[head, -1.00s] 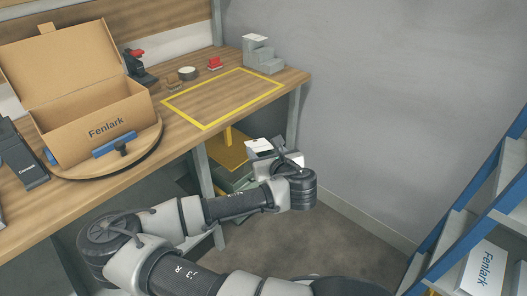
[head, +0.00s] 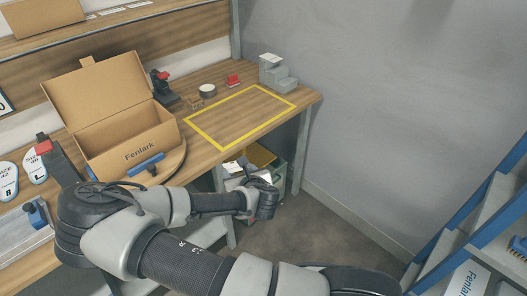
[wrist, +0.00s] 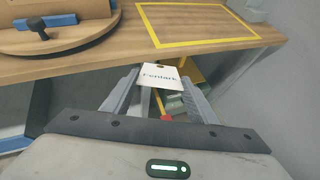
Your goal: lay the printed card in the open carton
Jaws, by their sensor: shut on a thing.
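The open carton (head: 128,155) is brown cardboard marked "Fenlark", with its lid raised at the back. It stands on a round wooden turntable (head: 178,165) on the bench; its lower part shows at the top left of the wrist view (wrist: 60,10). The printed card (wrist: 160,73) is white with "Fenlark" in dark letters. My gripper (wrist: 160,88) is shut on the card, which sticks out beyond the fingertips. In the head view my gripper (head: 236,170) is in front of the bench edge, right of the carton; the card is small there.
A yellow-outlined area (head: 240,117) of the bench is empty. A grey stepped block (head: 277,75), a tape roll (head: 208,91) and a red item (head: 233,80) stand behind it. Insoles (head: 35,166) lie at left. A blue-framed rack (head: 470,235) stands at right.

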